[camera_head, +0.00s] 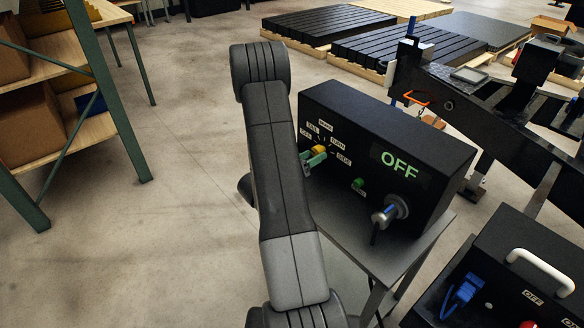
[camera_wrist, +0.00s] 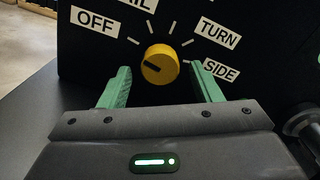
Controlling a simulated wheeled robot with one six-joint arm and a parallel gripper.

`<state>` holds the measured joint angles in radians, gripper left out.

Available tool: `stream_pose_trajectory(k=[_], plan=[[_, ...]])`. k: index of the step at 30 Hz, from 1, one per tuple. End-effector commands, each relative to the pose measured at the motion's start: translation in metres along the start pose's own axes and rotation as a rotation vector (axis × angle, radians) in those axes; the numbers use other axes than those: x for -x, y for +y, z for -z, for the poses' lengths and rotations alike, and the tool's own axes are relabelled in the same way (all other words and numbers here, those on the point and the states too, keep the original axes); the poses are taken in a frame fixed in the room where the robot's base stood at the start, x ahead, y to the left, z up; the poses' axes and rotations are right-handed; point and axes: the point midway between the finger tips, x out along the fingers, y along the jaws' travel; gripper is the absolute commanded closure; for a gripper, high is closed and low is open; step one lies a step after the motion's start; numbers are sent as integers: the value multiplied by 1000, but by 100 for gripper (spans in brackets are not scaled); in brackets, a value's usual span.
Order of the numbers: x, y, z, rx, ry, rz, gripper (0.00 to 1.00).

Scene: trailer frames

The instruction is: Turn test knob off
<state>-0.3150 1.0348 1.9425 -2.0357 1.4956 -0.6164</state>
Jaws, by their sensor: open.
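The test knob is a round yellow dial on the face of a black control box (camera_head: 345,110). The knob (camera_wrist: 160,62) sits in the middle of the wrist view, and it also shows in the head view (camera_head: 320,149). Its black mark points left and slightly up, on the side of the OFF label (camera_wrist: 95,20). My gripper (camera_wrist: 160,75) is open, with one green finger to the left of the knob and one to the right. Gaps show between the fingers and the knob. The box's display (camera_head: 400,165) reads OFF.
A green button (camera_head: 358,183) and a metal connector (camera_head: 390,212) are to the right of the knob on the box. The box stands on a grey stand (camera_head: 350,235). A second black box (camera_head: 520,270) is at the lower right. Shelves (camera_head: 50,75) stand at left, with open floor between.

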Motion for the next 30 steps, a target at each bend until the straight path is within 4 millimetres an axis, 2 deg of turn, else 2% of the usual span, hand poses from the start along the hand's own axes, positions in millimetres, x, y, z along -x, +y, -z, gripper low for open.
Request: stream_pose_trajectory(k=[9, 18, 24, 30], plan=[[57, 2, 0, 0, -3, -5, 42], [103, 1, 0, 0, -3, -3, 42], [119, 0, 0, 0, -1, -1, 42], [124, 0, 0, 0, -1, 0, 42]])
